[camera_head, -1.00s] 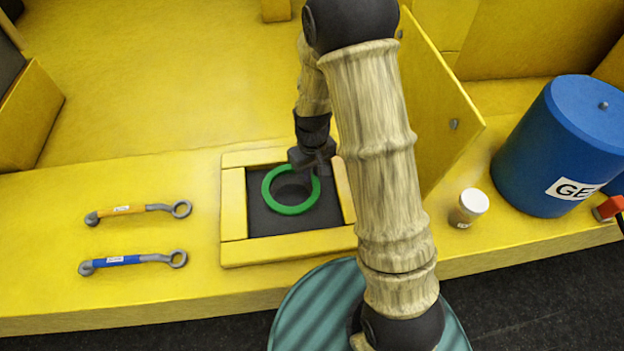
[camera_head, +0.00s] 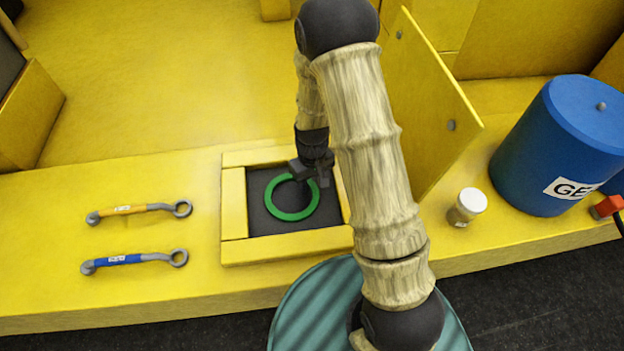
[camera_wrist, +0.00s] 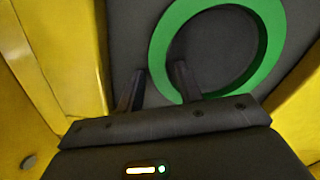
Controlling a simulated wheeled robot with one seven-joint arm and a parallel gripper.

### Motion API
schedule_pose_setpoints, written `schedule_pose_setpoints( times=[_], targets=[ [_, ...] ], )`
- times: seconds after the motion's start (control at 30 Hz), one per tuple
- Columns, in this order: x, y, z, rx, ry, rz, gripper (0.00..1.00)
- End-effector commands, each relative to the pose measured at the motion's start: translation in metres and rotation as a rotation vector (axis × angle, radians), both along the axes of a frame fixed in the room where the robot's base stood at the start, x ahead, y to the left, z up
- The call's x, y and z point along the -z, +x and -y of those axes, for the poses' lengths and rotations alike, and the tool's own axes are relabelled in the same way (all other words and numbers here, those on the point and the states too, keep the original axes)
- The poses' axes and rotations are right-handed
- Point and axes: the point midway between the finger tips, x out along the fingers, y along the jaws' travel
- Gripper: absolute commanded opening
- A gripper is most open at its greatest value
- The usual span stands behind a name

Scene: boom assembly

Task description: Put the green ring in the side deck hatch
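The green ring (camera_head: 273,204) appears to lie flat on the dark floor of the side deck hatch (camera_head: 234,203), inside its yellow frame. In the wrist view the ring (camera_wrist: 268,45) shows large against the dark floor. My gripper (camera_head: 314,180) is over the ring's upper right edge. In the wrist view my gripper (camera_wrist: 160,76) has its two fingers apart, one outside the ring and one over its inner side. A gap shows between the outer finger and the band. A small part of the ring is hidden behind the gripper.
The open yellow hatch lid (camera_head: 432,110) stands up right of the hatch. A white-capped jar (camera_head: 466,207) and a blue drum (camera_head: 560,150) stand farther right. An orange-handled wrench (camera_head: 130,210) and a blue-handled one (camera_head: 125,260) lie left of the hatch.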

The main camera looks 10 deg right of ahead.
Motion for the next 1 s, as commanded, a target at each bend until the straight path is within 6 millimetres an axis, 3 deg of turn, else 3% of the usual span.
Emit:
schedule_pose_setpoints(
  times=[0.47, 1.0],
  targets=[
    [-0.01, 0.001, 0.0, -0.001, 0.001, 0.002, 0.36],
    [-0.086, 0.001, 0.0, 0.0, 0.001, 0.005, 0.36]
  ],
)
